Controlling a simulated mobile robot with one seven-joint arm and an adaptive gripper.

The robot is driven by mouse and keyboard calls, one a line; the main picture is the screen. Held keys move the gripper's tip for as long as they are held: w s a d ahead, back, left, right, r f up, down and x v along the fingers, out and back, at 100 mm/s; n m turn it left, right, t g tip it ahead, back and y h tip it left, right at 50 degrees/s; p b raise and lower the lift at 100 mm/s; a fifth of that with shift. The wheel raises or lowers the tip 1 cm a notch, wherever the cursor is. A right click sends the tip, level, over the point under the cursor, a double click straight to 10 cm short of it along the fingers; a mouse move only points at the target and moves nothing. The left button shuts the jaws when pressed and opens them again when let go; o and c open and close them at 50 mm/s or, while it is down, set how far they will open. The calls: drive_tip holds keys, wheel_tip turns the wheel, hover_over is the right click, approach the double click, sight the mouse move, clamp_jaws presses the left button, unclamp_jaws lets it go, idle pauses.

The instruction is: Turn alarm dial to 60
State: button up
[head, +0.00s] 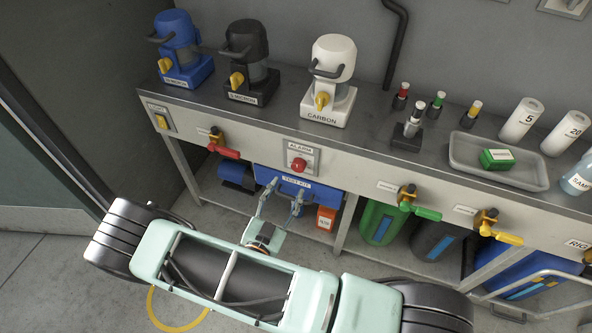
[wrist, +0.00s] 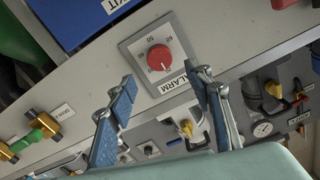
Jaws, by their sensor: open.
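The alarm dial (head: 298,164) is a round red knob on a grey square plate, on the bench's front panel under an ALARM label. In the wrist view the red dial (wrist: 160,57) is face-on, with small numbers around it. A white mark on the knob points down towards the ALARM label (wrist: 172,86); the number there is too small to read surely. My gripper (head: 285,189) is open and empty, just below the dial in the head view. In the wrist view my gripper (wrist: 164,77) has its blue-padded fingers on either side of the dial, apart from it.
A blue TEST KIT box (head: 298,186) sits under the panel, close behind my fingers. A red-handled valve (head: 222,146) is left of the dial; green (head: 415,203) and yellow-handled (head: 492,226) valves are right. Pumps stand on the bench above. The panel around the dial is clear.

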sight(297, 169)
drive_tip(key=x, duration=0.8)
drive_tip(key=shift+w+d, duration=0.1)
drive_tip(key=c, duration=1.2)
drive_tip(key=shift+o, duration=0.2)
